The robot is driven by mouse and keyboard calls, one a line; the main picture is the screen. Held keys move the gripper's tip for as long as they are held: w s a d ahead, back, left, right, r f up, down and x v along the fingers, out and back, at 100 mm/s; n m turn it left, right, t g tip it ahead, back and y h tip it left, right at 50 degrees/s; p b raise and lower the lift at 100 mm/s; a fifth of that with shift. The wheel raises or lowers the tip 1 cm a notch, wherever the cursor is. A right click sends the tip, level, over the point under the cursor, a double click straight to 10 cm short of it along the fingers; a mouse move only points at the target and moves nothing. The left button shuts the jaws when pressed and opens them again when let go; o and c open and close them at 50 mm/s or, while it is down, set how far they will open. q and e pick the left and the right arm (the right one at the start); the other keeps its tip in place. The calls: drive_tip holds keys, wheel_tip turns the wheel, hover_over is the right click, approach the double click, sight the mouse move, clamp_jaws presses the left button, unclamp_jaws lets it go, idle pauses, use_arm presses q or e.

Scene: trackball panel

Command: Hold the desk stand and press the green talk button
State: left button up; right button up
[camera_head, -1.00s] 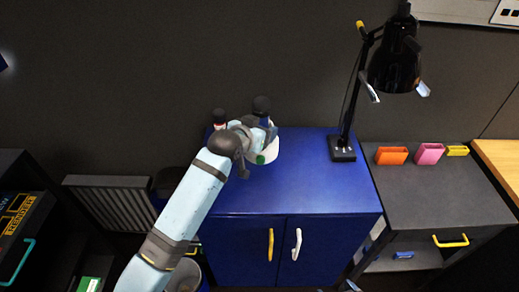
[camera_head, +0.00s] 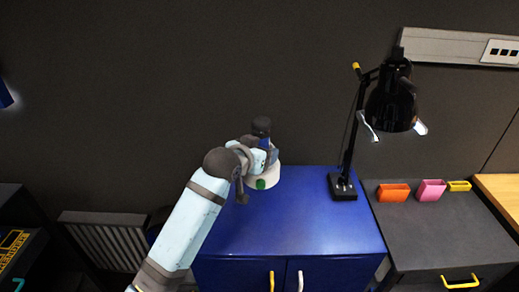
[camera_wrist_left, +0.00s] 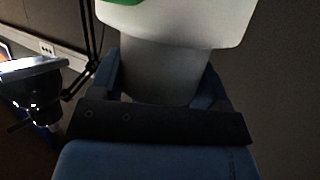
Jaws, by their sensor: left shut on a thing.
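The desk stand has a pale round base (camera_head: 266,179), with a green button (camera_head: 261,184) on its near side and a dark rounded top (camera_head: 262,127) above. It is over the back left of the blue cabinet; whether it rests there or is raised I cannot tell. My left gripper (camera_head: 260,158) is at the stand, between base and top. In the left wrist view its blue fingers are shut around the stand's grey neck (camera_wrist_left: 158,72). The wider white part (camera_wrist_left: 185,20) and a bit of the green button (camera_wrist_left: 120,2) show at that view's top. My right gripper is out of view.
The blue cabinet top (camera_head: 325,225) is clear in front and to the right. A black lamp (camera_head: 392,105) stands at its back right. Orange (camera_head: 394,192), pink (camera_head: 430,190) and yellow (camera_head: 459,186) holders sit on the grey unit (camera_head: 440,232) to the right.

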use_arm(q)
wheel_tip(320, 180, down, 18)
drive_tip(key=b, duration=0.5)
drive_tip(key=shift+f+b, duration=0.15)
drive_tip(key=shift+b, duration=0.15)
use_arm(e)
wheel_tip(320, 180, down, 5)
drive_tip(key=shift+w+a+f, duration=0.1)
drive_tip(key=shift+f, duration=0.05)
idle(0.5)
use_arm(q)
drive_tip(key=shift+f, duration=0.35)
idle(0.8)
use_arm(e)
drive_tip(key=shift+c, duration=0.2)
